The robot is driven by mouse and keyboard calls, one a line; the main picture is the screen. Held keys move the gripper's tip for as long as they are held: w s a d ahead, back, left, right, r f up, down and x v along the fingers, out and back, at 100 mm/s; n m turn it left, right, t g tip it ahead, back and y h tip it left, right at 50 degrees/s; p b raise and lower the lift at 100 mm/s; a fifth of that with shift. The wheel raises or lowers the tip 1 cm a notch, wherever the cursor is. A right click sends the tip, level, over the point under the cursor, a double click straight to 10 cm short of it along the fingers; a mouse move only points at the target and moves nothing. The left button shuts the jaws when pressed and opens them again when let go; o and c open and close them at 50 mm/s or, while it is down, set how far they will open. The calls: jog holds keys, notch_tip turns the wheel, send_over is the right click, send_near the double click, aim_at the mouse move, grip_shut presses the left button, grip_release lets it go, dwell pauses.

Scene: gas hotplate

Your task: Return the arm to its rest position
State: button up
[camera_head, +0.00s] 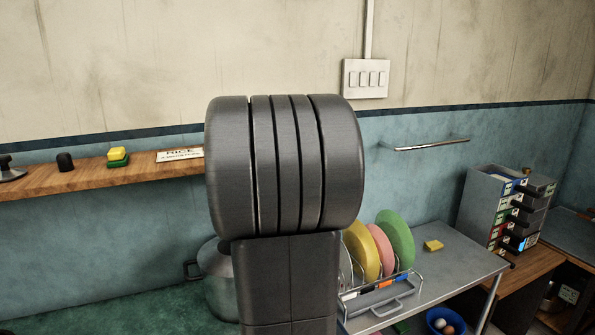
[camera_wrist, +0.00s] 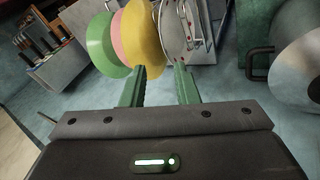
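My gripper (camera_wrist: 159,72) shows in the wrist view with its two green fingers apart and nothing visible between them. It points towards the dish rack side, with coloured plates beyond the fingertips. In the head view a thick dark link of my arm rises upright in the middle and hides what is behind it. My gripper is not visible in that view.
A dish rack (camera_head: 385,303) holds yellow (camera_head: 361,250), pink (camera_head: 380,250) and green (camera_head: 397,240) plates on a metal table (camera_head: 445,262). A large pot (camera_head: 219,283) stands partly behind my arm. A wooden shelf (camera_head: 85,178) runs along the wall; a drawer unit (camera_head: 490,205) stands right.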

jog(key=p+x, duration=0.2)
jog(key=x, duration=0.9)
jog(key=shift+w+d, duration=0.3)
jog(key=shift+d, duration=0.15)
jog(key=shift+f, duration=0.1)
